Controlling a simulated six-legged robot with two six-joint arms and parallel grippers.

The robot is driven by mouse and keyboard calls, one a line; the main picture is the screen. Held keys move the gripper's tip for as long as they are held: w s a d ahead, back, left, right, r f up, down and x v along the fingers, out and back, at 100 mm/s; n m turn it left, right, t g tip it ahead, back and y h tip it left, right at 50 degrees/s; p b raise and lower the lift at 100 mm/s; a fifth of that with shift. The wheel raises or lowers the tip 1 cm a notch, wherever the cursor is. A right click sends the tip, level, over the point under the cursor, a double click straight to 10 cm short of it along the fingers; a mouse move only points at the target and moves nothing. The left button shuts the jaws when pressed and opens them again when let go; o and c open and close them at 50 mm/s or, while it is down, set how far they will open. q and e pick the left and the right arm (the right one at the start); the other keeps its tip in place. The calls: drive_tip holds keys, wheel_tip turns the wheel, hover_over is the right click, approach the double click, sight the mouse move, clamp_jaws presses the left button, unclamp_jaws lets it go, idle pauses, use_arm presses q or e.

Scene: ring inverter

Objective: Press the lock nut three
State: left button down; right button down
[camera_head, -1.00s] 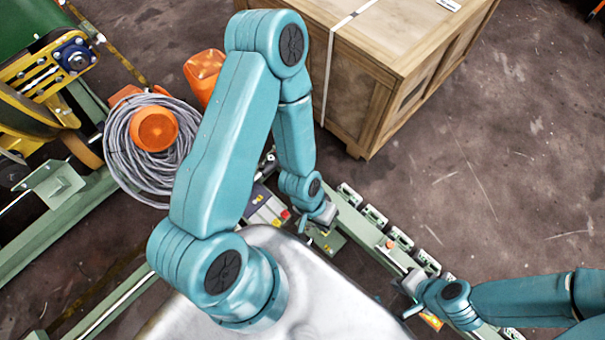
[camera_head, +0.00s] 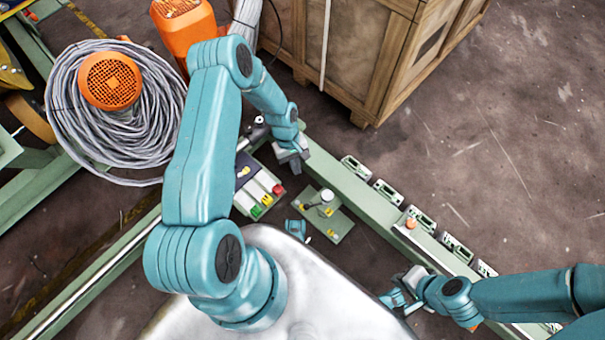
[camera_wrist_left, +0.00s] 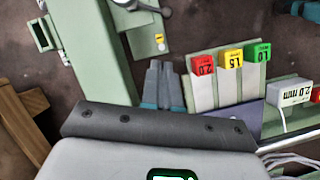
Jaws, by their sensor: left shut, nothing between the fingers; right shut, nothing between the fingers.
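No part is marked as lock nut three, so I cannot tell which it is. A small plate (camera_head: 338,227) with a silver cylinder (camera_head: 327,196) lies on the near side of the green rail (camera_head: 345,196). Several pale green fittings line the rail, one of them a fitting (camera_head: 387,193) near its middle. My left gripper (camera_head: 297,164) is shut and empty above the rail's far end, beside a holder with coloured tags. In the left wrist view its fingers (camera_wrist_left: 162,74) are together, left of the red 2.0 tag (camera_wrist_left: 202,64). My right gripper (camera_head: 392,299) is shut and empty near the rail's near part.
The tag holder (camera_head: 250,198) carries red, yellow and green tags. A wooden crate (camera_head: 375,50) stands behind the rail. A grey cable coil (camera_head: 75,130) with an orange motor (camera_head: 110,81) lies at left. Open floor (camera_head: 530,150) is at right.

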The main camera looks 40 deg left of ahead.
use_arm(q)
drive_tip(key=shift+a+f+n, duration=0.3)
drive_tip(key=shift+a+f, duration=0.4)
drive_tip(key=shift+a, duration=0.05)
use_arm(e)
drive_tip(key=shift+f, duration=0.55)
